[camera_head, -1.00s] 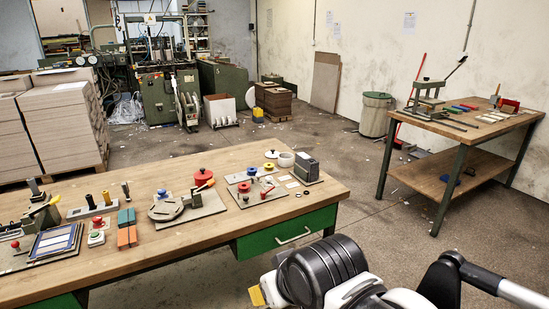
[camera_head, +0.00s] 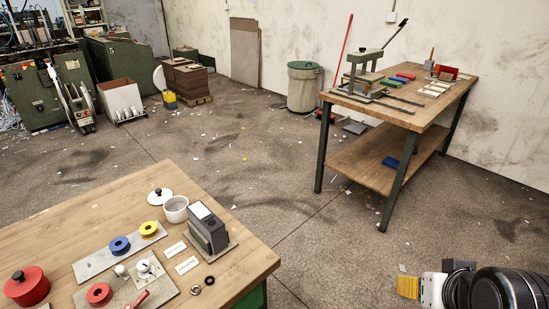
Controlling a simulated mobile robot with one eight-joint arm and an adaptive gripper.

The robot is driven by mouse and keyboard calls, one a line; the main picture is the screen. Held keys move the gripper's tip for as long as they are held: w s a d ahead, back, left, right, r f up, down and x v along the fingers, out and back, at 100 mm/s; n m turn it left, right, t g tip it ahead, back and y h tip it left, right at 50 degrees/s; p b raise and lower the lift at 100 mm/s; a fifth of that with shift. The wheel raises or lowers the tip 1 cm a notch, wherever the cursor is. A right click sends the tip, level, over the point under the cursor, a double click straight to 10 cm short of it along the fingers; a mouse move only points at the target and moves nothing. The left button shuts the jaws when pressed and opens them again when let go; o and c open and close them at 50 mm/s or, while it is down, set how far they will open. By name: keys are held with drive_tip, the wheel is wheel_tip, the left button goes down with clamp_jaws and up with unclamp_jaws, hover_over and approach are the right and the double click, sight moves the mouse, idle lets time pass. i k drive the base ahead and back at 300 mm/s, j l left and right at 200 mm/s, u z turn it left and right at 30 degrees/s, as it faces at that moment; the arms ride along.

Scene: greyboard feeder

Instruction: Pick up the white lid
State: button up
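The white lid (camera_head: 160,196) is a flat white disc with a black knob on top. It lies knob up on the wooden workbench (camera_head: 95,222), near its far edge. A small white pot (camera_head: 176,211) stands just to its right and slightly nearer, and looks open at the top. My gripper (camera_head: 407,286) shows only in part at the bottom right, as a yellow end piece by the black and white arm. It is well to the right of the bench and far from the lid. Its fingers cannot be made out.
Around the lid are a blue ring (camera_head: 119,246), a yellow ring (camera_head: 149,229), a grey box device (camera_head: 207,230) and a red pot (camera_head: 27,286). A second table (camera_head: 451,108) with a press stands at the back right. The floor between the tables is clear apart from scraps.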

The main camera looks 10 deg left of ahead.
sight(159, 197)
drive_tip(key=i+l+z, duration=0.15)
drive_tip(key=i, duration=0.35)
drive_tip(key=i+l+z, duration=0.1)
drive_tip(key=i, duration=0.4)
drive_tip(key=i+l+z, duration=0.15)
drive_tip(key=i, duration=0.35)
drive_tip(key=i+j+u, duration=0.25)
drive_tip(key=u, duration=0.15)
drive_tip(key=i+j+u, duration=0.2)
drive_tip(key=u, duration=0.25)
drive_tip(key=i+u, duration=0.65)
drive_tip(key=u, duration=0.15)
drive_tip(key=i+l+u, duration=0.1)
drive_tip(key=i+u, duration=0.15)
drive_tip(key=u, duration=0.2)
drive_tip(key=i+l+u, duration=0.2)
drive_tip(key=u, duration=0.2)
drive_tip(key=i+j+u, duration=0.1)
drive_tip(key=i+u, duration=0.65)
drive_tip(key=i+l+u, duration=0.1)
drive_tip(key=u, duration=0.25)
drive_tip(key=i, duration=0.1)
